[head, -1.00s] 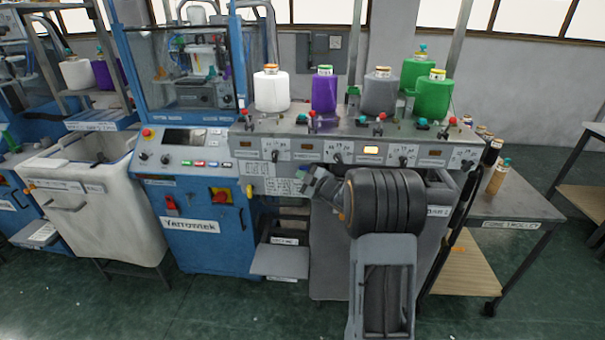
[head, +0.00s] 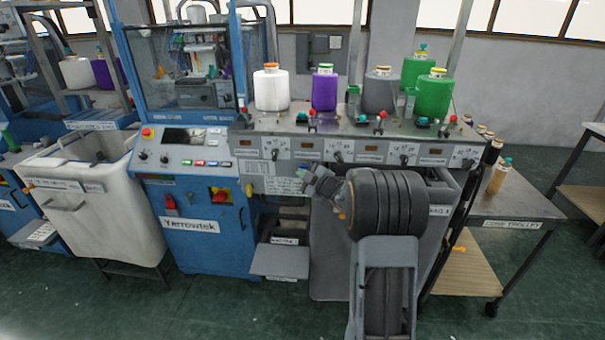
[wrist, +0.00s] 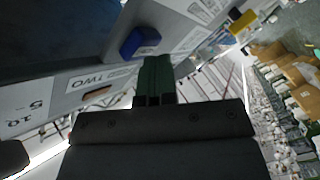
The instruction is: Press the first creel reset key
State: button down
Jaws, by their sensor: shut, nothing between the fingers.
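My gripper (head: 304,172) is in front of the creel's grey front panel (head: 290,153), near its lower edge. In the wrist view its dark green fingers (wrist: 157,62) are shut with nothing between them. A blue key (wrist: 140,41) projects from the panel just beyond and left of the fingertips. I cannot tell whether they touch. The word "TWO" is on the panel near this key. I cannot make out a label naming the first creel reset key. The blue key is not distinguishable in the head view.
Cones of white, purple (head: 324,90), grey and green yarn stand on the creel top, with red-knobbed parts along its front. A yellow part (wrist: 242,20) is to the right in the wrist view. A trolley (head: 512,207) stands at right, a white bin (head: 100,215) at left.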

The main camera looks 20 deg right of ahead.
jog(key=s+a+b, duration=0.1)
jog(key=s+a, duration=0.2)
jog(key=s, duration=0.2)
jog(key=shift+b, duration=0.4)
jog(key=shift+s, duration=0.1)
dwell(0.8)
jog(key=s+d+f+m+g+h, duration=0.4)
jog(key=d+f+m+g+h, duration=0.15)
jog(key=f+m+h, duration=0.2)
jog(key=s+f+m+g, duration=0.1)
jog(key=s+m+g, duration=0.3)
jog(key=s, duration=0.3)
jog(key=s+a+r+g+y, duration=0.1)
jog(key=s+a+r, duration=0.1)
jog(key=s+a, duration=0.6)
jog(key=s+a+r+m+g+y, duration=0.1)
jog(key=s+a+r+g, duration=0.1)
jog(key=s+a, duration=0.6)
jog(key=shift+s+a+r+y+p, duration=0.15)
jog(key=shift+a+r+y+p, duration=0.25)
jog(key=shift+r, duration=0.25)
